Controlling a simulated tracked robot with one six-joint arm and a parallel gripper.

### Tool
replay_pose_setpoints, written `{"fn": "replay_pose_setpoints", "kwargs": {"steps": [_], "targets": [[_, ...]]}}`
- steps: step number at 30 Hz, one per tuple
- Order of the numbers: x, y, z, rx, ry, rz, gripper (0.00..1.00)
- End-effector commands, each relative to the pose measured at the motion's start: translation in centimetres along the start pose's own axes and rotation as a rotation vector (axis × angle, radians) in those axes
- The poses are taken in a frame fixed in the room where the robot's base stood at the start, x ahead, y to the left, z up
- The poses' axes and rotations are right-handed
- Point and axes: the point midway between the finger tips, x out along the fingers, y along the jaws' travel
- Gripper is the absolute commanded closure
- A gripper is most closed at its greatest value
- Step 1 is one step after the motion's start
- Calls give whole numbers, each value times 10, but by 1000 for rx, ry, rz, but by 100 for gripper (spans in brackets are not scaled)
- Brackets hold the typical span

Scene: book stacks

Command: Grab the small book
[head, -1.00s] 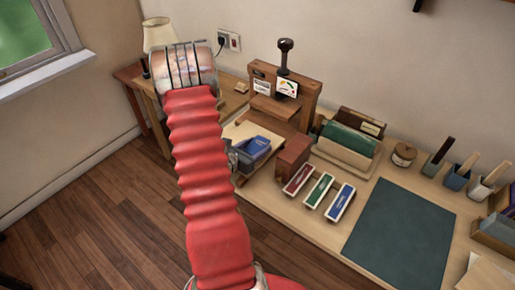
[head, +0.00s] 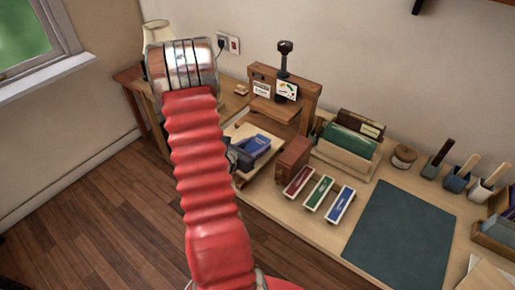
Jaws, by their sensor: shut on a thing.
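A small blue book (head: 257,146) is at the pale board of the wooden press (head: 267,130), left of the brown block. My gripper (head: 240,158) shows only as a dark grey part at the book's left end, mostly hidden behind my red arm. It is shut on the blue book. The fingertips are hard to make out, and I cannot tell whether the book rests on the board or is just above it.
A brown block (head: 292,159) stands right of the book. Red, green and blue labelled strips (head: 319,192) lie in front of it. The dark mat (head: 402,233) is clear.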

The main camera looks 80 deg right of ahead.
Motion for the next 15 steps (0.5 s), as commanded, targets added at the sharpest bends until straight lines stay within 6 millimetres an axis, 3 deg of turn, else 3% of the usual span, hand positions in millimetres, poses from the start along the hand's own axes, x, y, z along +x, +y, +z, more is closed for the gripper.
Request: {"fn": "replay_pose_setpoints", "kwargs": {"steps": [15], "targets": [[-20, 0, 65, 3, -1, 0, 76]]}}
